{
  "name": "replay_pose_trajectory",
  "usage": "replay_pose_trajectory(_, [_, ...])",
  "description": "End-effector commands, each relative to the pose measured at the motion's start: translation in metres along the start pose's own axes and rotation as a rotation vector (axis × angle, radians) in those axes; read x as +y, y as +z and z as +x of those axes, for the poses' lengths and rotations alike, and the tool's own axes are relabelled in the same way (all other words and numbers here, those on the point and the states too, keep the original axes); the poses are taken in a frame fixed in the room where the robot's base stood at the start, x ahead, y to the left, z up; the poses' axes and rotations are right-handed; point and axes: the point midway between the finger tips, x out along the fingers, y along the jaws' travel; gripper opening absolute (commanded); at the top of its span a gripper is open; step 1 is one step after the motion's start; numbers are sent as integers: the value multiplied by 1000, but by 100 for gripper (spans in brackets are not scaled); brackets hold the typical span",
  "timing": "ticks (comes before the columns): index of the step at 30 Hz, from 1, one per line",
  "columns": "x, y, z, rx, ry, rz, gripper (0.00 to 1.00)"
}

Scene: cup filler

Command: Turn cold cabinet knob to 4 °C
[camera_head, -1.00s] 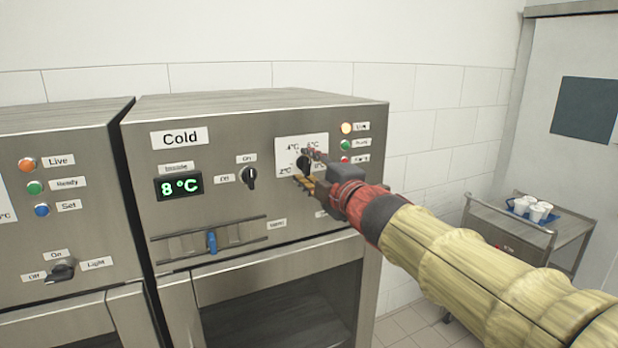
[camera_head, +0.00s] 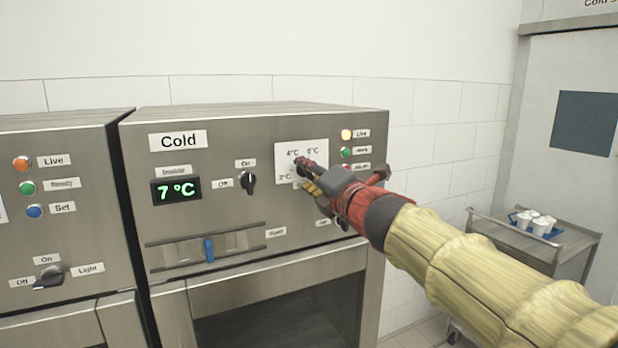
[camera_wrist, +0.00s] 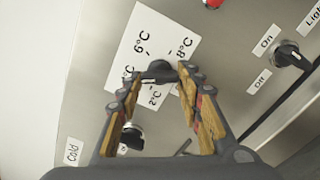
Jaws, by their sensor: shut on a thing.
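The cold cabinet (camera_head: 250,120) carries a white dial plate (camera_head: 318,150) marked 2, 4, 6 and 8 °C. In the wrist view the dark temperature knob (camera_wrist: 160,70) sits on this plate (camera_wrist: 142,38), between the fingertips. My gripper (camera_head: 303,172) is shut on the knob and hides most of it in the head view. The wrist view shows both wood-coloured fingers of my gripper (camera_wrist: 160,84) either side of the knob. The knob's exact pointing is hard to tell. The green "Inside" display (camera_head: 176,190) reads 7 °C.
An On/Off switch (camera_head: 248,183) and a blue-handled slider (camera_head: 209,250) are left of my gripper. Indicator lights (camera_head: 346,134) are just right of the plate. A second cabinet (camera_head: 70,140) stands at left. A trolley (camera_head: 570,250) with white cups stands at right.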

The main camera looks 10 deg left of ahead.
Motion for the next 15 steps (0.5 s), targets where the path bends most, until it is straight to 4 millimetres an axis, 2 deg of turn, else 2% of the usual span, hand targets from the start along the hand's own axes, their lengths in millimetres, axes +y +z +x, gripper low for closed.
replay_pose_trajectory(13, [-2, -1, 1, 2, -3, -8, 11])
replay_pose_trajectory(14, [-2, -1, 1, 2, -3, -8, 38])
replay_pose_trajectory(15, [-2, -1, 1, 2, -3, -8, 40])
